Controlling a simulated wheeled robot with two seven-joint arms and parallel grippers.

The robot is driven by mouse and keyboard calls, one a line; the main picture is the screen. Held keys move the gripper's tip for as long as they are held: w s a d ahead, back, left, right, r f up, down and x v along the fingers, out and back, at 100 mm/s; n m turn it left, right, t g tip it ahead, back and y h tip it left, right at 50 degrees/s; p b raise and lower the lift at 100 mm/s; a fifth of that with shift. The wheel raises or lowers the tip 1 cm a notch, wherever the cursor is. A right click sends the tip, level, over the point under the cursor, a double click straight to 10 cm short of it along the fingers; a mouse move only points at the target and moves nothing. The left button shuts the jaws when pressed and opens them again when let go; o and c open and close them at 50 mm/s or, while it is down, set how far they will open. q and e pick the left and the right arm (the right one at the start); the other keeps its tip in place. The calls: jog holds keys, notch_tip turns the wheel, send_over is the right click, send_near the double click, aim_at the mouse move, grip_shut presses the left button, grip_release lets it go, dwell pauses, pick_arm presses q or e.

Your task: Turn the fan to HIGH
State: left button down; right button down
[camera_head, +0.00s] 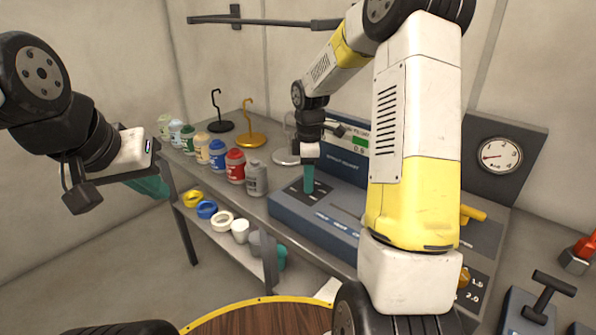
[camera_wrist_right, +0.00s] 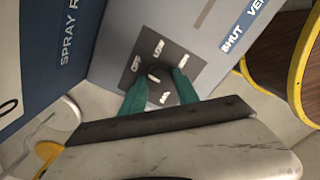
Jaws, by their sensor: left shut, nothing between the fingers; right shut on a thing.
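The fan knob (camera_wrist_right: 153,76) sits on a dark plate (camera_wrist_right: 166,58) in the right wrist view. Small white labels, blurred, surround it; they look like OFF, LOW and HIGH, with FAN below. My right gripper (camera_wrist_right: 156,88) has its teal fingers on either side of the knob and is shut on it. I cannot tell which label the knob points to. In the head view my right gripper (camera_head: 309,183) points down at the blue-grey console (camera_head: 290,211), and its fingers hide the knob. My left gripper (camera_head: 150,186) is shut and empty, away from the shelf at the left.
Several bottles (camera_head: 235,166) line the shelf left of the console, with coloured rings (camera_head: 207,209) on the level below. Two hook stands (camera_head: 250,139) stand behind. A gauge (camera_head: 499,156) is at the right. A round yellow-rimmed wooden top (camera_head: 262,318) is in front.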

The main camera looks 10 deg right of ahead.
jog(key=m, duration=0.5)
jog(key=shift+m, duration=0.3)
jog(key=m, duration=1.1)
jog(key=shift+m, duration=0.4)
jog(key=m, duration=0.5)
jog(key=shift+w+m, duration=0.1)
jog(key=shift+m, duration=0.2)
jog(key=c, duration=0.9)
grip_release()
